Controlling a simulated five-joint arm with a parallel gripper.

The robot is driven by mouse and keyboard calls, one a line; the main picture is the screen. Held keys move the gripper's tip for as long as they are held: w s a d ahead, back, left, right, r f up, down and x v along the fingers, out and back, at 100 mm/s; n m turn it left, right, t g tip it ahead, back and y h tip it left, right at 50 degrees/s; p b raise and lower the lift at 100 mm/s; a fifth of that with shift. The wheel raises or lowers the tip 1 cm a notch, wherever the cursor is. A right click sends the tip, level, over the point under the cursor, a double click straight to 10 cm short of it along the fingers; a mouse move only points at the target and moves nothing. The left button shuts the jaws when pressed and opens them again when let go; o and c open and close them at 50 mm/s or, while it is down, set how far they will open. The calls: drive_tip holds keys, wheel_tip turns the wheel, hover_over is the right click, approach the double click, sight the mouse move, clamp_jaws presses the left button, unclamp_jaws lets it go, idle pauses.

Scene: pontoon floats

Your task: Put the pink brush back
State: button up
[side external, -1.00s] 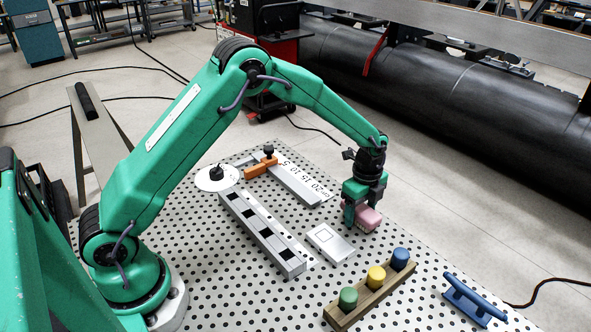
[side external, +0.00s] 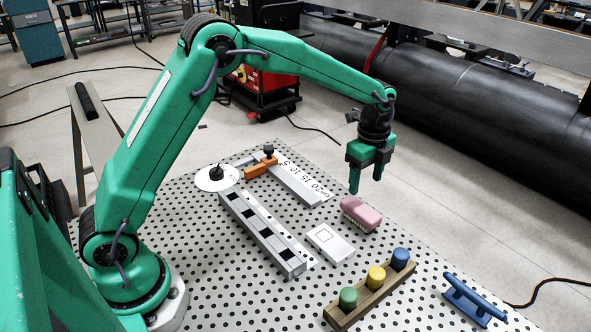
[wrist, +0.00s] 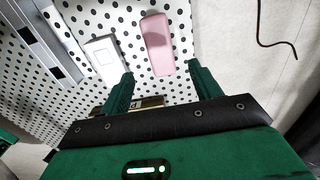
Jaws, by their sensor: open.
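The pink brush (side external: 361,214) lies on the perforated table, its bristles facing down, close to a white plate with a square outline (side external: 330,244). The brush also shows in the wrist view (wrist: 157,44), beside the white plate (wrist: 103,58). My gripper (side external: 366,186) is open and empty, above the brush and apart from it. In the wrist view my gripper's two fingers (wrist: 160,82) are spread wide with nothing between the tips.
A wooden rack (side external: 371,293) holds green, yellow and blue pegs at the front. A blue cleat (side external: 474,299) is to its right. A long grey slotted block (side external: 262,234), an orange clamp on a ruler (side external: 261,168) and a white disc (side external: 217,178) stand left.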

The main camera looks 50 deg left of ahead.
drive_tip(key=shift+r, duration=0.95)
drive_tip(key=shift+r, duration=0.1)
drive_tip(key=s+a+r+n+t, duration=0.2)
drive_tip(key=s+a+r+n, duration=0.1)
drive_tip(key=s+r+n, duration=0.3)
drive_tip(key=s+a+r+n+t, duration=0.1)
drive_tip(key=s+a+r+n, duration=0.2)
drive_tip(key=s+r, duration=0.45)
drive_tip(key=s+a+f+n+t, duration=0.1)
drive_tip(key=s+n, duration=0.3)
drive_tip(key=s, duration=0.4)
drive_tip(key=s+a+f+n+t, duration=0.1)
drive_tip(key=s+n, duration=0.4)
drive_tip(key=s, duration=0.3)
drive_tip(key=shift+a+t, duration=0.2)
drive_tip(key=shift+t, duration=0.1)
